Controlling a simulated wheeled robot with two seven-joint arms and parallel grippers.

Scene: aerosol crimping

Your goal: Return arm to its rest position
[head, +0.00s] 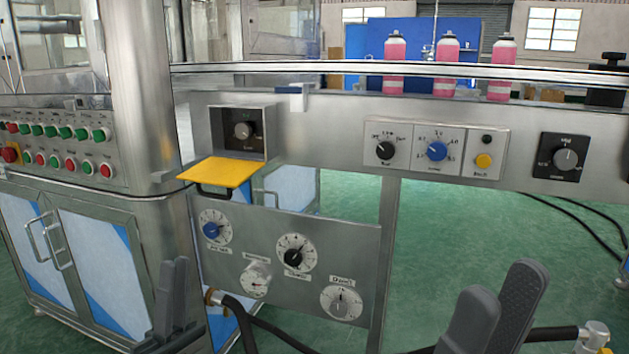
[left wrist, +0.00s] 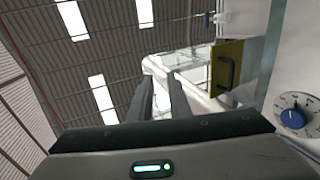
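My left gripper (head: 174,290) is low in the head view, in front of the steel cabinet and the lower dial panel. It points upward. In the left wrist view its two fingers (left wrist: 162,100) stand apart with an empty gap between them. My right gripper (head: 500,305) is at the bottom right of the head view. Its two dark fingers look spaced apart, and I see nothing between them; its lower part is cut off by the frame edge. Neither gripper visibly touches the machine.
A yellow flap (head: 220,173) juts out below a boxed knob (head: 242,130); it also shows in the left wrist view (left wrist: 226,68). The lower panel (head: 330,240) carries several dials. Pink cans (head: 447,65) stand behind the rail. Black hoses run low between my grippers.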

